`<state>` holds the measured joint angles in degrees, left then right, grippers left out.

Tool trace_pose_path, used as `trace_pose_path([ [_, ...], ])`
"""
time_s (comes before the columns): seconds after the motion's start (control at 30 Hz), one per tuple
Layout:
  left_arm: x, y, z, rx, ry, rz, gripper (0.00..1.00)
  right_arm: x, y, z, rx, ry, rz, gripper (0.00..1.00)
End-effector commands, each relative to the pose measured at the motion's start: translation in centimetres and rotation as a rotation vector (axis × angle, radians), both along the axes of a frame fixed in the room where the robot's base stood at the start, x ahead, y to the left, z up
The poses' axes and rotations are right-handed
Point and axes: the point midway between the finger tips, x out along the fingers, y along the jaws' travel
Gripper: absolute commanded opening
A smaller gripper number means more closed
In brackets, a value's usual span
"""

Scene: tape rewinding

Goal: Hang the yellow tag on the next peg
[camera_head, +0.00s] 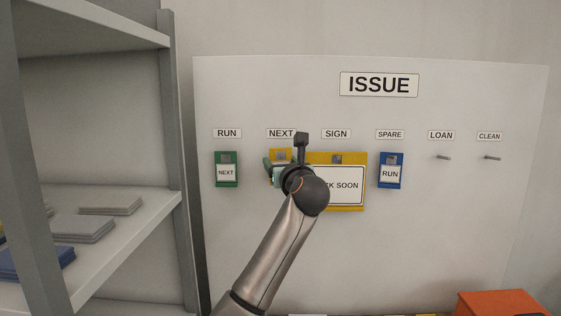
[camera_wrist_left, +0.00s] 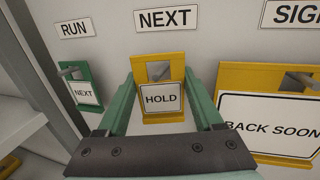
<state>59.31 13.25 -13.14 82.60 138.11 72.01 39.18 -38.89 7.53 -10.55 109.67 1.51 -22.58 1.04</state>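The yellow tag (camera_wrist_left: 145,72), marked HOLD, is upright under the NEXT label (camera_wrist_left: 166,19). In the left wrist view the NEXT peg (camera_wrist_left: 158,72) shows in its slot. My left gripper (camera_wrist_left: 161,75) has one green finger along each side edge of the tag, and appears shut on it. How far the tag sits along the peg is hard to tell. In the head view the tag (camera_head: 282,155) is partly hidden by my left gripper (camera_head: 270,171) and wrist. My right gripper is not in view.
A green tag (camera_head: 227,158) hangs under RUN, a larger yellow sign (camera_head: 353,207) under SIGN and a blue tag (camera_head: 390,159) under SPARE. The LOAN peg (camera_head: 443,157) and CLEAN peg (camera_head: 492,157) are bare. A grey shelf (camera_head: 140,220) stands left; an orange box (camera_head: 497,303) is lower right.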

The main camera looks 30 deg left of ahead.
Motion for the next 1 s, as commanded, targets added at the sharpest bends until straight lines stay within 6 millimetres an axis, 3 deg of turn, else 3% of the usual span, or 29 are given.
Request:
trace_pose_path([
  [0.13, -0.1, 0.2, -0.3, -0.002, 0.003, 0.004, 1.0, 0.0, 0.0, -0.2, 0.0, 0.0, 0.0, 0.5],
  [0.27, -1.1, -1.1, -0.4, -0.001, 0.003, -0.002, 1.0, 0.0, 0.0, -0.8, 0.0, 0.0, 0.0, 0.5],
  [0.7, -7.9, -7.9, 0.1, 0.001, -0.008, -0.004, 1.0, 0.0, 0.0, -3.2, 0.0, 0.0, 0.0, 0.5],
  [1.0, -9.6, -9.6, 0.4, 0.004, -0.008, 0.0, 1.0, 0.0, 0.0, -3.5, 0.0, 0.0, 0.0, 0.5],
])
